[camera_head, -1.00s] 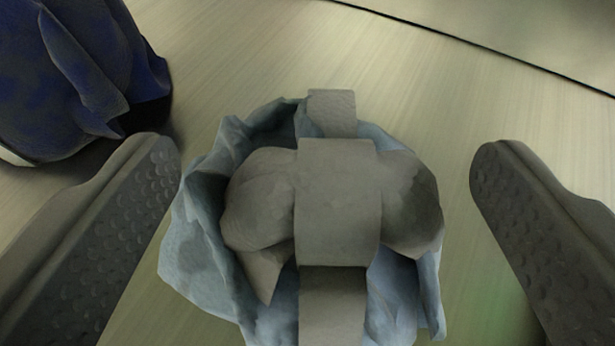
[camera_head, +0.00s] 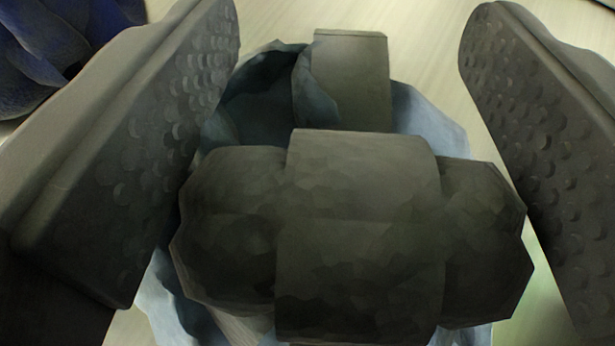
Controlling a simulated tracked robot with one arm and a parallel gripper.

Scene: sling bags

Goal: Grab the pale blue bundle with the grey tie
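The pale blue bundle (camera_head: 427,122) fills the middle of the view, partly hidden under its large grey tie (camera_head: 360,235). A grey strap (camera_head: 352,80) rises behind the tie at the far side. My gripper (camera_head: 350,25) is open, with one dimpled finger on each side of the bundle. The left finger overlaps the bundle's left edge in the picture. The right finger is close to the tie's right end. I cannot tell whether either finger touches it.
A dark blue bundle (camera_head: 45,45) stands at the upper left, partly hidden behind my left finger. The pale wood-grained surface (camera_head: 420,45) beyond the pale blue bundle is clear.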

